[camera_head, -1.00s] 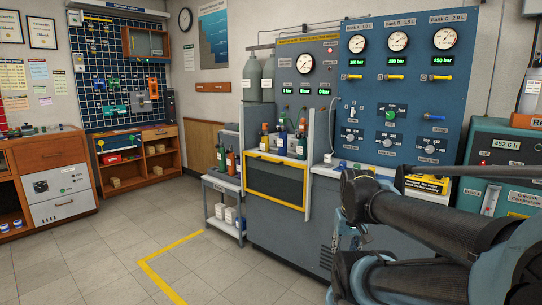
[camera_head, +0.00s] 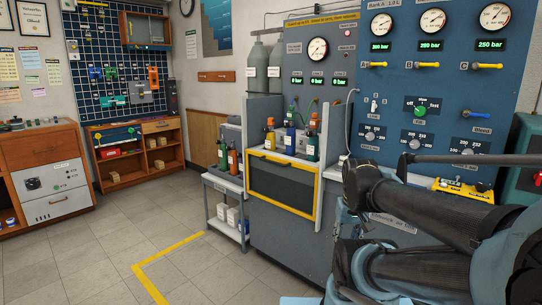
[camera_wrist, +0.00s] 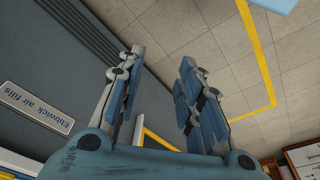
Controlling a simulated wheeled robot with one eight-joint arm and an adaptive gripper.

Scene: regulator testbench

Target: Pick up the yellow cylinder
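The yellow cylinder (camera_head: 270,137) stands upright on the raised shelf of the filling bench, at the left of a small group, in the head view. The yellow cylinder is not in the wrist view. In the head view my arm fills the lower right, and the gripper's fingers cannot be made out there.
A yellow-framed dark hatch (camera_head: 283,181) is below the cylinders, with grey side walls around their shelf. A trolley (camera_head: 224,183) with bottles stands left of it. The blue gauge panel (camera_head: 440,88) rises at right. The tiled floor (camera_head: 95,255) at left is open, marked by yellow tape.

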